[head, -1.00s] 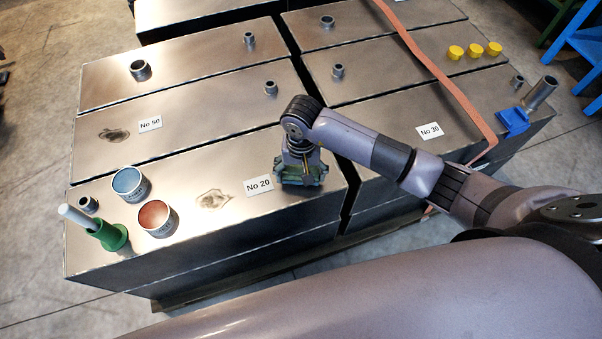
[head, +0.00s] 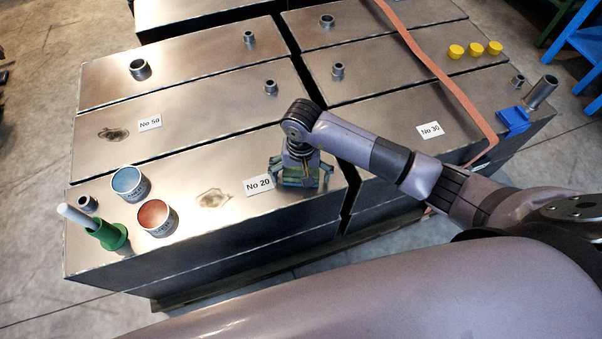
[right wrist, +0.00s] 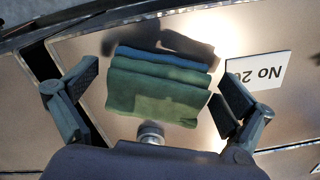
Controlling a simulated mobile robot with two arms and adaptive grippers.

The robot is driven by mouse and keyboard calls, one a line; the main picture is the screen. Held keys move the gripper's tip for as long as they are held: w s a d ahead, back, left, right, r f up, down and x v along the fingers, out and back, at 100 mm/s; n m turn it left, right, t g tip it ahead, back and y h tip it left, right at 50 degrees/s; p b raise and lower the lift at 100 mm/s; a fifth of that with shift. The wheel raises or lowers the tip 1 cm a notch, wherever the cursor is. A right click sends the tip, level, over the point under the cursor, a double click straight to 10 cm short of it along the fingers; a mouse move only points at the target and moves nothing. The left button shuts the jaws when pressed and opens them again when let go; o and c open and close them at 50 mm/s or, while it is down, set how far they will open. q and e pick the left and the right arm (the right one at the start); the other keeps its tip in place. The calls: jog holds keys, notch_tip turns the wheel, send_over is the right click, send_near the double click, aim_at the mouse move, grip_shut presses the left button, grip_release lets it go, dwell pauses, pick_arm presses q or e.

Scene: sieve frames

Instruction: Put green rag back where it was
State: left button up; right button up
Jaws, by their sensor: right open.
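The green rag (right wrist: 155,95) lies folded on the top of the metal tank marked No 20 (head: 230,222), near its right end. Blue folded cloth (right wrist: 165,57) shows along the rag's far edge in the right wrist view; I cannot tell whether it is a separate rag. In the head view the green rag (head: 298,182) is mostly hidden under my right gripper (head: 301,186). My right gripper is open, its fingers spread on either side of the rag and apart from it. My left gripper is not in view.
A blue-topped can (head: 128,182), a red-topped can (head: 156,216) and a green funnel-like piece (head: 108,236) stand at the tank's left end. A small round metal fitting (right wrist: 150,133) is beside the rag. An orange strap (head: 440,75) crosses the right tanks.

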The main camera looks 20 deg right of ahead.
aim_at(301, 173)
notch_tip(301, 173, up, 12)
jog(key=shift+r+b, duration=0.15)
jog(key=shift+b, duration=0.15)
dwell(0.5)
